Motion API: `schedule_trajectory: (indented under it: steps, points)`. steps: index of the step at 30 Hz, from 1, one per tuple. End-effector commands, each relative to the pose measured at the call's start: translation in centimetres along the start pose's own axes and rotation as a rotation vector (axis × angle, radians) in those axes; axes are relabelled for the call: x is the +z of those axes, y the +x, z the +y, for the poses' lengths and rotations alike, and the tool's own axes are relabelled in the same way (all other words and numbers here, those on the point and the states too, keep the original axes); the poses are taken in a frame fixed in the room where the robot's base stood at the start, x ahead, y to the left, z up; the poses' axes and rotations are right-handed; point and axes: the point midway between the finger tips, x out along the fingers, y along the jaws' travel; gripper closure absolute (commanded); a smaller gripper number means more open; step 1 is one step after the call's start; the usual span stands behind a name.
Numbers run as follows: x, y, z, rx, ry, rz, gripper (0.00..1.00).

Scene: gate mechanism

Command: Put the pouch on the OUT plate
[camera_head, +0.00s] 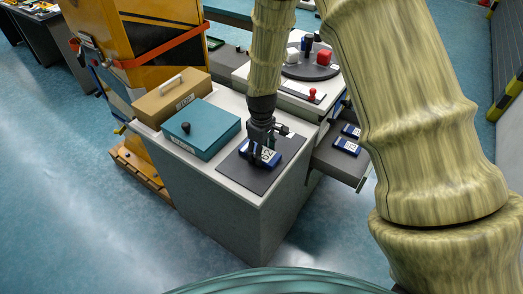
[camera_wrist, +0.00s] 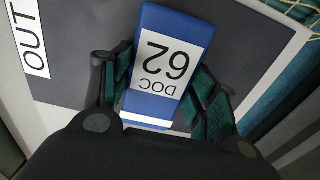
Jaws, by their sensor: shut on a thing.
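The pouch (camera_head: 266,155) is blue with a white label. In the wrist view the pouch (camera_wrist: 165,62) reads "DOC 62", upside down, and sits between both fingers. My gripper (camera_head: 258,153) is shut on it, over the dark grey OUT plate (camera_head: 284,150) on the cabinet's right front part. In the wrist view the OUT plate (camera_wrist: 75,60) fills the background, with its white "OUT" label at upper left. I cannot tell whether the pouch touches the plate or is slightly above it. My fingers hide part of its sides.
A teal box (camera_head: 201,130) with a black knob and a tan box (camera_head: 172,96) with a handle stand left of the plate. An open drawer (camera_head: 326,154) at right holds other blue pouches (camera_head: 346,146). Behind is a round dark turntable (camera_head: 310,70) with a red block.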

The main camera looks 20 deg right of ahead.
Motion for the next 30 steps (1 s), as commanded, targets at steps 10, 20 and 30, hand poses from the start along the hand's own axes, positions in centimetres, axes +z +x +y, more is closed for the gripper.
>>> schedule_trajectory:
  steps: [10,20,30]
  points:
    - [0.0,0.1,0.0,0.0,0.0,0.0,0.2]
    - [-0.1,-0.8,0.0,0.001,0.0,0.001,0.2]
    - [-0.1,-4.9,0.0,0.001,-0.001,0.002,0.2]
